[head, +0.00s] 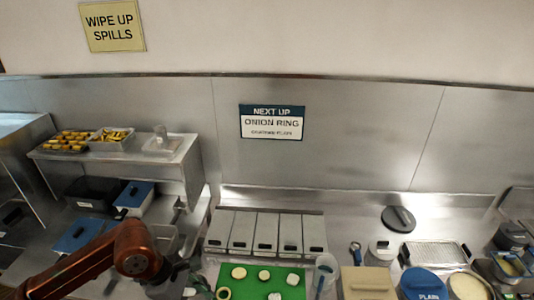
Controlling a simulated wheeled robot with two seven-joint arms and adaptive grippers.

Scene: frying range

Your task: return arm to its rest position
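My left arm, copper-coloured, reaches in from the lower left of the head view. My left gripper (186,278) seems to be the dark shape just right of the arm's end, low in the picture. It is small and partly hidden, so I cannot tell whether it is open or holds anything. It appears left of the green board (253,272), in front of a metal container (165,243). My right arm and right gripper are not in view.
A clear jug (326,272), a beige-lidded tub (368,281) and a blue "PLAIN" lid (423,282) are to the right. A shelf (180,150) holds food trays at left.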

